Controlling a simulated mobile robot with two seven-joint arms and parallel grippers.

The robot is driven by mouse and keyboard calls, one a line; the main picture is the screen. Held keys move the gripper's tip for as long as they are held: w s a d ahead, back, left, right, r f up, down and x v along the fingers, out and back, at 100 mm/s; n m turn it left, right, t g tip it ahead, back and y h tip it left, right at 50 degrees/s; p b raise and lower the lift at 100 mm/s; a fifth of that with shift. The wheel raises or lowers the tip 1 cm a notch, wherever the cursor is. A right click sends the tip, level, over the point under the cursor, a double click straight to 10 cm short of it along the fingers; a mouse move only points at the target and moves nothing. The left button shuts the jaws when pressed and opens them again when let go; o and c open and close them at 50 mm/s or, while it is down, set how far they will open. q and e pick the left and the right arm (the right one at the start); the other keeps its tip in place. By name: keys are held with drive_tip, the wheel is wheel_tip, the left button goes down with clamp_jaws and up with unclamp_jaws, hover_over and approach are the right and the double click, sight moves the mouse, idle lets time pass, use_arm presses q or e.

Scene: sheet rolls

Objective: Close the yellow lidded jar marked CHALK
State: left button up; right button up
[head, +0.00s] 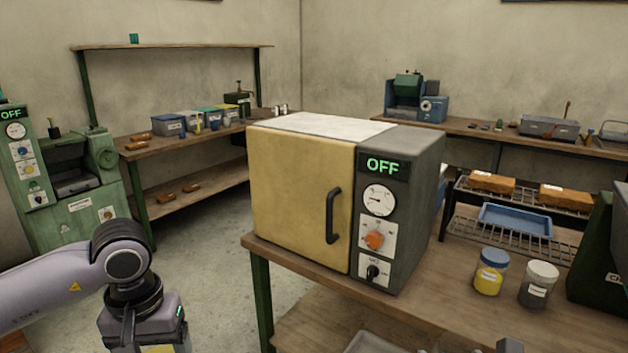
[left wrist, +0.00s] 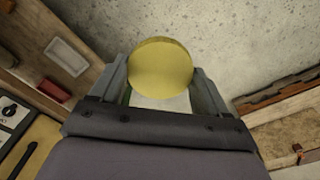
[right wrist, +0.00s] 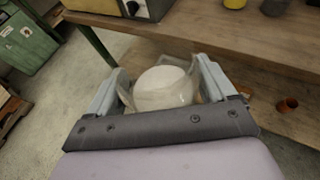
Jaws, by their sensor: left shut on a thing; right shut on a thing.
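My left gripper (left wrist: 165,88) is shut on a round yellow lid (left wrist: 160,66), seen face-on in the left wrist view. In the head view the left gripper is at the bottom left, mostly cut off, with a yellow edge (head: 160,349) showing. My right gripper (right wrist: 158,88) is shut on a pale round jar (right wrist: 163,82) with a white top or contents. No CHALK marking is readable. The lid and jar are apart, in separate grippers.
A yellow-doored oven (head: 300,200) reading OFF stands on the bench (head: 420,310). A pale tray (left wrist: 67,57) lies on the lower shelf. Open floor is left of the bench.

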use_arm(q)
drive_tip(key=shift+s+d+f+m, duration=0.65)
drive_tip(key=shift+s+f+m, duration=0.15)
drive_tip(key=shift+m, duration=0.2)
use_arm(e)
drive_tip(key=shift+n+y, duration=0.3)
drive_tip(key=shift+y, duration=0.1)
drive_tip(key=v, duration=0.4)
drive_tip(key=shift+w+a+r, duration=0.15)
drive_tip(key=shift+w+r, duration=0.05)
drive_tip(key=shift+r, duration=0.15)
drive_tip(key=shift+a, duration=0.1)
drive_tip(key=s+a+r+n+g+y, duration=0.1)
drive_tip(key=s+a+n+g+y, duration=0.1)
drive_tip(key=a+n+y, duration=0.6)
drive_tip(key=a+g, duration=0.1)
drive_tip(key=a, duration=0.6)
drive_tip(key=shift+a+y, duration=0.35)
drive_tip(key=shift+y, duration=0.05)
drive_tip(key=shift+f, duration=0.1)
